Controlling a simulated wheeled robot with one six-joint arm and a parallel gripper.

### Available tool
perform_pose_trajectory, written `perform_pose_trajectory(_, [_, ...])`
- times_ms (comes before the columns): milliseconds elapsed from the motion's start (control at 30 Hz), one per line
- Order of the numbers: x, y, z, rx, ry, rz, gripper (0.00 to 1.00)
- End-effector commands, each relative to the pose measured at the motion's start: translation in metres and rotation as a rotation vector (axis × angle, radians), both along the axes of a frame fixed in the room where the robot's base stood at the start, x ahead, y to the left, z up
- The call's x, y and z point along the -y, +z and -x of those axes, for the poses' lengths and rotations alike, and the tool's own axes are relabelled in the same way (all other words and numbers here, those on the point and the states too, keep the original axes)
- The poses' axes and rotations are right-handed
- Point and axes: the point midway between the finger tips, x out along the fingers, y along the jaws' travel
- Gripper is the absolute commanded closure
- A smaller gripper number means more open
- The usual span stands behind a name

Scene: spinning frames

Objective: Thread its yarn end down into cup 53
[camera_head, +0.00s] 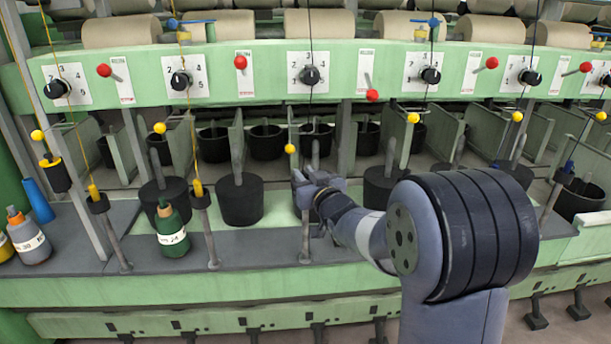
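My gripper (309,181) is in the middle of the head view, in front of the machine, just below a yellow ball (290,149). Its fingers are small and partly merged with the wrist, so I cannot tell whether they are open or hold yarn. A thin dark yarn (310,101) hangs down past the central dial above the gripper. Black cups stand in a row on the grey shelf: one (240,203) is left of the gripper, another (383,187) right of it. A cup directly behind the gripper is largely hidden. No number 53 is readable.
A green bottle (172,232), a grey bottle (29,238) and a blue cone (38,201) stand on the shelf at left. Thin upright posts, such as one at left (207,232), line the shelf's front. A green panel (206,75) with dials and red knobs spans above.

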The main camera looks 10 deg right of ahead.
Motion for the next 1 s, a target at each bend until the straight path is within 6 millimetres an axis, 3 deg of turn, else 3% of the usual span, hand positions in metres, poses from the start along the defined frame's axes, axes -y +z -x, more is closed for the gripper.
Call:
perform_pose_trajectory(233, [0.0, 0.0, 0.0, 0.0, 0.0, 0.0, 0.59])
perform_pose_trajectory(567, [0.002, 0.001, 0.005, 0.001, -0.001, 0.0, 0.59])
perform_pose_trajectory(1000, [0.026, 0.001, 0.076, 0.001, -0.001, 0.0, 0.59])
